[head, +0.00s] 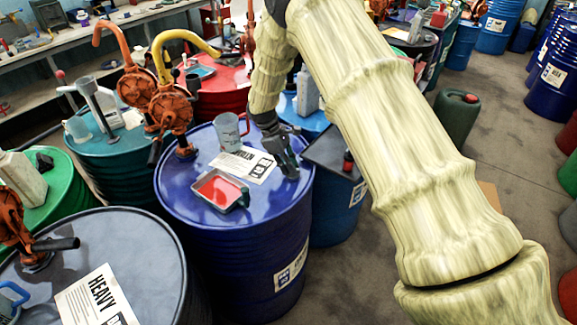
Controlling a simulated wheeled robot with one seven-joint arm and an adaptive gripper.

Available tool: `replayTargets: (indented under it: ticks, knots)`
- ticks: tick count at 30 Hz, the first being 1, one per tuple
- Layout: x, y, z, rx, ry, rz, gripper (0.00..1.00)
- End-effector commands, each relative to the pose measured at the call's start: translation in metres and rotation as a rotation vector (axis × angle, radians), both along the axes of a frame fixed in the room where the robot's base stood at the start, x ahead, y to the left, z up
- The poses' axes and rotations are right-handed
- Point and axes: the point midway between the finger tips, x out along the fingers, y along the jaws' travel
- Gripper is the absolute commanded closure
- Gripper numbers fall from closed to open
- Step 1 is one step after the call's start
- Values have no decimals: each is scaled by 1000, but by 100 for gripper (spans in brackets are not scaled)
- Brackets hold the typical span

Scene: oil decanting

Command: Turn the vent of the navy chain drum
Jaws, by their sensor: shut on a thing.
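The navy chain drum (235,250) stands upright in the middle of the head view. A rust-red hand pump (172,108) with a yellow spout rises from the left of its lid. My gripper (290,171) reaches down from above to the right part of the lid, near the rim. Its fingers are shut on the vent there. The fingers hide the vent, so I cannot see how far it is turned.
On the same lid are a tray of red liquid (220,190), a printed sheet (243,164) and a clear jug (228,132). A grey-topped drum (110,235) stands front left, a teal drum (100,150) behind it. Floor (500,150) shows at right.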

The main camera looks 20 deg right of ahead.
Motion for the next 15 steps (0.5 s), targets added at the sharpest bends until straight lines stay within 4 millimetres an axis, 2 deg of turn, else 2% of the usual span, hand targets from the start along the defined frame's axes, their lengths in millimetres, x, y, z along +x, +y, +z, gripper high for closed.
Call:
replayTargets:
  ticks: [9,10,12,13,15]
  knots:
    - [-4,0,-5,0,8,-4,100]
    - [-4,0,-5,0,8,-4,84]
    - [-4,0,-5,0,9,-4,71]
    - [-4,0,-5,0,9,-4,66]
    - [-4,0,-5,0,7,-4,64]
